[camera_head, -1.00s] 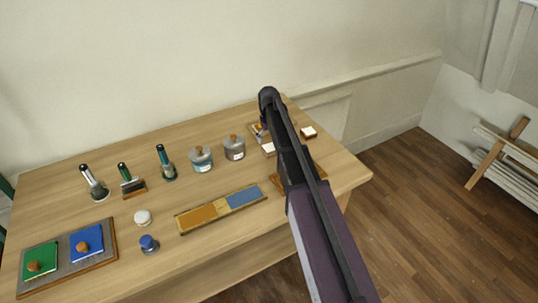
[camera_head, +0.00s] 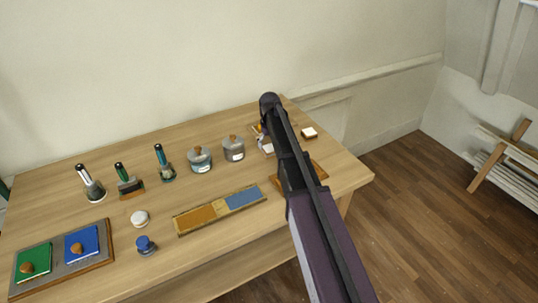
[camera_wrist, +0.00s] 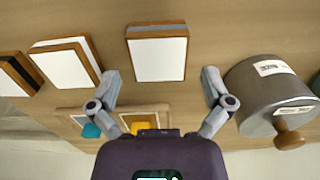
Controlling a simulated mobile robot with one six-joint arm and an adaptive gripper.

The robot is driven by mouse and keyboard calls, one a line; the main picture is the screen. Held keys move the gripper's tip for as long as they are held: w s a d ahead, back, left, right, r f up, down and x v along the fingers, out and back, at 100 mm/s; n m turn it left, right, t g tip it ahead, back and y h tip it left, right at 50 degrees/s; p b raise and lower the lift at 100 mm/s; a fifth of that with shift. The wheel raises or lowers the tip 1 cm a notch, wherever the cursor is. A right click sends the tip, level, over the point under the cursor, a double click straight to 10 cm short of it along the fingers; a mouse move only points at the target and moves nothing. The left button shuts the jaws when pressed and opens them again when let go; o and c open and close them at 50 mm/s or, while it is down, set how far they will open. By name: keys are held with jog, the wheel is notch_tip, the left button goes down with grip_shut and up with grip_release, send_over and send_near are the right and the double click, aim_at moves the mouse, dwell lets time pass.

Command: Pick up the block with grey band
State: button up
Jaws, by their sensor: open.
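The block with grey band (camera_wrist: 157,28) has a white face, wooden edges and a grey strip along its top edge in the wrist view. It lies between and beyond my gripper's fingertips (camera_wrist: 161,76), which are apart with nothing held between them. In the head view a white-topped block (camera_head: 267,149), right of the grey jar, appears to be the same one, partly covered by my arm. My fingers are hidden in the head view.
In the wrist view, a block with a pale band (camera_wrist: 65,63) and one with a dark band (camera_wrist: 14,76) lie left. A lidded grey jar (camera_wrist: 268,97) stands close to the right finger. A shallow tray (camera_wrist: 75,112) lies below. The table (camera_head: 200,270) is clear at the front.

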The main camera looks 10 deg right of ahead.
aim_at(270, 148)
jog(key=shift+f+b, duration=1.25)
jog(key=shift+f, duration=0.3)
jog(key=c, duration=1)
